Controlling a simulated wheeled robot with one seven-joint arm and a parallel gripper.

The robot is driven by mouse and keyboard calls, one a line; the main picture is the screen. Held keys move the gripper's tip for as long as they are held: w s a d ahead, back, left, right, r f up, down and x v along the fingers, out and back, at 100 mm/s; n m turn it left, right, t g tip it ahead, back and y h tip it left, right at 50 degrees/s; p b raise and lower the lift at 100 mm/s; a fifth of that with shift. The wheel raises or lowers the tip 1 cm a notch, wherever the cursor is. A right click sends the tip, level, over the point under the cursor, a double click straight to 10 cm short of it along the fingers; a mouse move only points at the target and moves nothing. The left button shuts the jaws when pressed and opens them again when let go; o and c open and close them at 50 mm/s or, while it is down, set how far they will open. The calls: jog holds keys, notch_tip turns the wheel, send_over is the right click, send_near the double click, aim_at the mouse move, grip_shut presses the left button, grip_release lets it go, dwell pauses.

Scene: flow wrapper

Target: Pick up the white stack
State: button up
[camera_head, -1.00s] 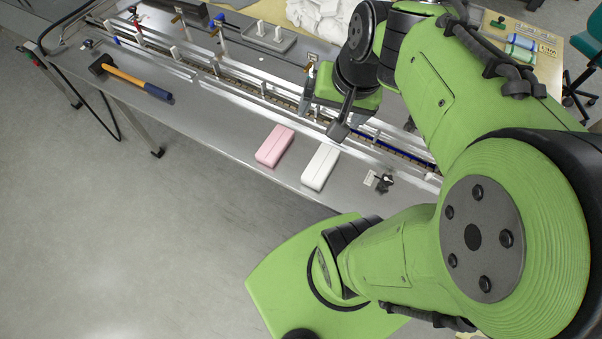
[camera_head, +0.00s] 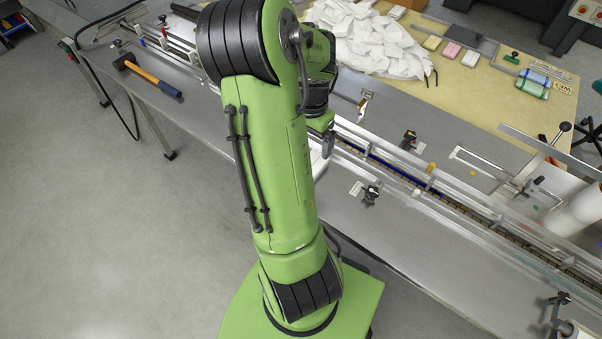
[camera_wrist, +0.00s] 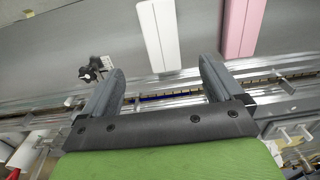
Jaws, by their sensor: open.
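The white stack (camera_wrist: 158,32) is a long white block lying on the grey metal table, shown in the wrist view at upper middle. Its near end lines up with the gap between my fingertips but appears beyond them. In the head view, only a sliver of the white stack (camera_head: 318,162) shows beside my arm, which hides the rest. My gripper (camera_wrist: 162,67) is open with nothing held. In the head view, a finger of my gripper (camera_head: 328,143) points down near the white stack; how high it is above the table I cannot tell.
A pink stack (camera_wrist: 242,25) lies right of the white one in the wrist view, with a gap between. A small black clamp (camera_wrist: 93,70) stands to the left. The conveyor rail (camera_head: 395,176) runs along the table. A hammer (camera_head: 150,80) lies far left.

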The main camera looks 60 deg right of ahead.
jog(key=f+b, duration=0.1)
jog(key=f, duration=1.2)
jog(key=shift+w+d+f+b, duration=0.15)
jog(key=shift+d+b, duration=0.05)
jog(key=shift+b, duration=0.2)
jog(key=c, duration=1)
